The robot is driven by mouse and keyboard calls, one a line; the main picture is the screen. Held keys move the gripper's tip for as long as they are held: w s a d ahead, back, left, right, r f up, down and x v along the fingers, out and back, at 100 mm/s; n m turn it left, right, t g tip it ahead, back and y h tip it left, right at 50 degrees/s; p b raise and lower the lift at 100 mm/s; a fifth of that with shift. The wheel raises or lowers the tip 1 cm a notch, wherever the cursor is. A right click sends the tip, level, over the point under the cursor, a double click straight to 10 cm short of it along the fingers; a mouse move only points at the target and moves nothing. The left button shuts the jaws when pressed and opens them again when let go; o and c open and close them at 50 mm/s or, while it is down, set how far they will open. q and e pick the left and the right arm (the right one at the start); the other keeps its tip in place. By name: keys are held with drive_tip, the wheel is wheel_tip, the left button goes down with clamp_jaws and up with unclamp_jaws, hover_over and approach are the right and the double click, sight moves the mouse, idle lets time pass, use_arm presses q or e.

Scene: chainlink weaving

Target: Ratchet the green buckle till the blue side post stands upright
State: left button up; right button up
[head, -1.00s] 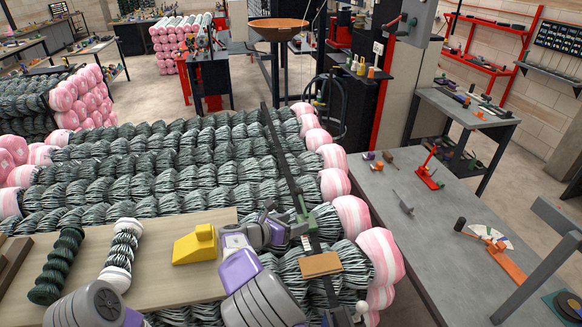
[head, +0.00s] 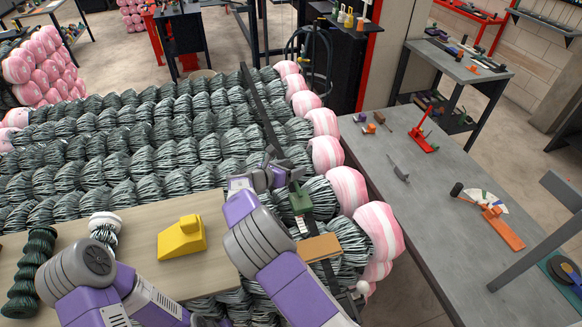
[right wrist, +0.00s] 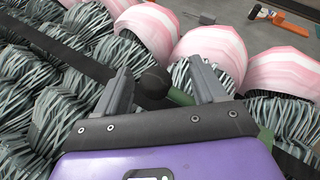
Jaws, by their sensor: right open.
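The green buckle (head: 300,199) sits on a dark strap (head: 262,115) that runs over the grey-green wire rolls. A black ball knob (right wrist: 153,84) on a green handle (right wrist: 181,97) shows in the right wrist view. My right gripper (head: 277,165) is just beyond and left of the buckle in the head view. In the right wrist view my right gripper (right wrist: 163,84) is open, its fingers on either side of the knob, with visible gaps. I cannot make out a blue side post. My left arm shows at the lower left, but its gripper is out of view.
A wooden board (head: 135,232) holds a yellow block (head: 182,238). A tan block (head: 319,247) lies below the buckle. Pink-and-white roll ends (head: 347,185) line the right side. A grey bench (head: 405,220) with tools stands to the right.

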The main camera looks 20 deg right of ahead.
drive_tip(key=shift+w+d, duration=0.1)
drive_tip(key=shift+d, duration=0.1)
drive_tip(key=shift+c, duration=0.3)
drive_tip(key=shift+f, duration=0.1)
clamp_jaws()
